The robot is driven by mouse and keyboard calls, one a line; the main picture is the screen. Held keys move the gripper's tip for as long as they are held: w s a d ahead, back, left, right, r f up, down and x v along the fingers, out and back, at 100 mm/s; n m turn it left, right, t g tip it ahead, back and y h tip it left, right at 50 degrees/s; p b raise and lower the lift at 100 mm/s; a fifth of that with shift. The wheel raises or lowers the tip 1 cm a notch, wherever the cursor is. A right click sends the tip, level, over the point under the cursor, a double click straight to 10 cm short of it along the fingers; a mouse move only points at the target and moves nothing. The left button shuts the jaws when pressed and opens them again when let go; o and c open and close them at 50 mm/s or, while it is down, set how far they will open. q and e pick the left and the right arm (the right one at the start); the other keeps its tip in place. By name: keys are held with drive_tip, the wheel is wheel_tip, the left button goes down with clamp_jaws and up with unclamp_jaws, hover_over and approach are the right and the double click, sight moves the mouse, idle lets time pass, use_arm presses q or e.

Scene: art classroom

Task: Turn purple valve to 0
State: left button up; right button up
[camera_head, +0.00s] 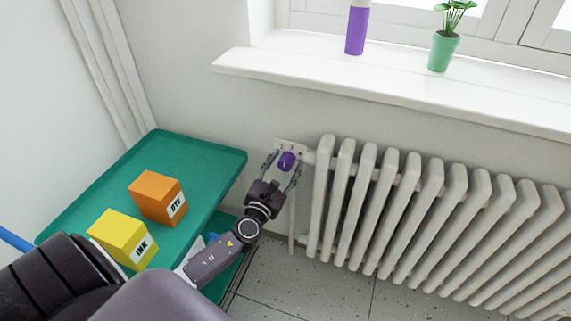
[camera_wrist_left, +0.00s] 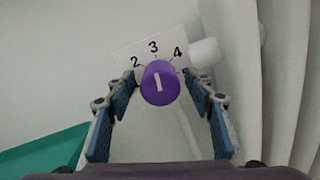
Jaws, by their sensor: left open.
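The purple valve (camera_head: 287,161) is a round knob at the left end of the radiator. It also shows in the left wrist view (camera_wrist_left: 159,84), with a white bar on its face lying close to upright, its upper end toward the 3. The white dial plate (camera_wrist_left: 152,47) behind it shows 2, 3 and 4; no 0 shows. My left gripper (camera_head: 283,166) is open, its blue-padded fingers on either side of the valve. I cannot tell whether they touch it. My right gripper is out of view.
The white radiator (camera_head: 395,200) stands right of the valve, below a window sill (camera_head: 400,95) with a purple bottle (camera_head: 357,28) and a potted plant (camera_head: 443,48). A green cart (camera_head: 200,155) at left holds an orange box (camera_head: 157,197) and a yellow box (camera_head: 122,238).

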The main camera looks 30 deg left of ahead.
use_arm(q)
drive_tip(key=shift+c, duration=0.7)
drive_tip(key=c, duration=1)
drive_tip(key=shift+n, duration=0.3)
